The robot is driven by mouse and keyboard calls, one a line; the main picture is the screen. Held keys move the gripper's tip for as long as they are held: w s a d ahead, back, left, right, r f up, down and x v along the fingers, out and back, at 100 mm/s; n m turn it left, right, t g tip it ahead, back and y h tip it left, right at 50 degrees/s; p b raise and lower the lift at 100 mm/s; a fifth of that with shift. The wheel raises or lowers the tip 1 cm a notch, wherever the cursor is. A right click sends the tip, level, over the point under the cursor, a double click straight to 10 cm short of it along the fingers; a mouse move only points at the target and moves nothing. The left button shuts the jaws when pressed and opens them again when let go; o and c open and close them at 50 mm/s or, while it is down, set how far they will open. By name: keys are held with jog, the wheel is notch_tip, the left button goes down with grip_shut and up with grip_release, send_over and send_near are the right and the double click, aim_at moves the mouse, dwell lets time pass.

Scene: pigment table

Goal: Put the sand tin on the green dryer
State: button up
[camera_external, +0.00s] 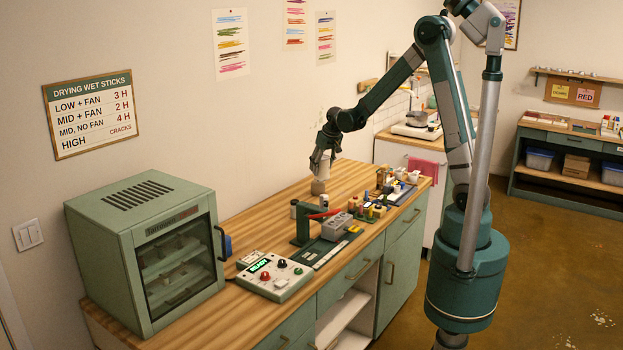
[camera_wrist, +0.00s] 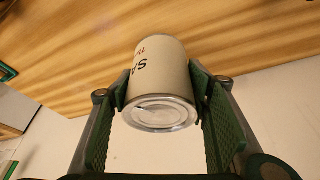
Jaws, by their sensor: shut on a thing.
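The sand tin (camera_wrist: 160,85) is a cream cylinder with a metal end facing the wrist camera; part of its label, "SA", shows. My gripper (camera_wrist: 160,95) is shut on its sides, one finger on each. In the external view my gripper (camera_external: 325,158) is over the back of the wooden counter, with the pale tin (camera_external: 323,168) at its fingers. I cannot tell there how far the tin is above the counter. The green dryer (camera_external: 90,245) stands at the counter's left end, well left of my gripper. Its vented top is bare and its glass door is shut.
A control box (camera_external: 275,277) with a lit display stands right of the dryer. A green stand with a red lever (camera_external: 322,214) and several small jars and blocks (camera_external: 385,190) fill the counter's front and right. Bare wood (camera_external: 255,215) lies between dryer and gripper.

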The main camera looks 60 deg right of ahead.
jog(key=s+a+r+n+y, duration=0.1)
jog(key=s+a+n, duration=0.15)
jog(key=a, duration=1.35)
jog(key=s+a+n+y+p, duration=0.1)
jog(key=a+n, duration=0.2)
jog(key=a, duration=1.4)
jog(key=s+a+r+n+y, duration=0.1)
jog(key=s+a+n, duration=0.15)
jog(key=a, duration=1.35)
jog(key=s+a+n, duration=0.1)
jog(key=s+a, duration=0.4)
jog(key=a, duration=0.5)
jog(key=s+a+r+n+y, duration=0.1)
jog(key=s+a, duration=0.4)
jog(key=a, duration=0.5)
jog(key=s+a+n, duration=0.1)
jog(key=s+a, duration=0.4)
jog(key=a, duration=0.5)
jog(key=s+a+f+b, duration=0.2)
jog(key=s+a, duration=0.1)
jog(key=a, duration=0.9)
jog(key=s+a+f+b, duration=0.2)
jog(key=s+a, duration=0.1)
jog(key=a, duration=0.9)
jog(key=shift+m, duration=0.3)
notch_tip(320, 180, down, 6)
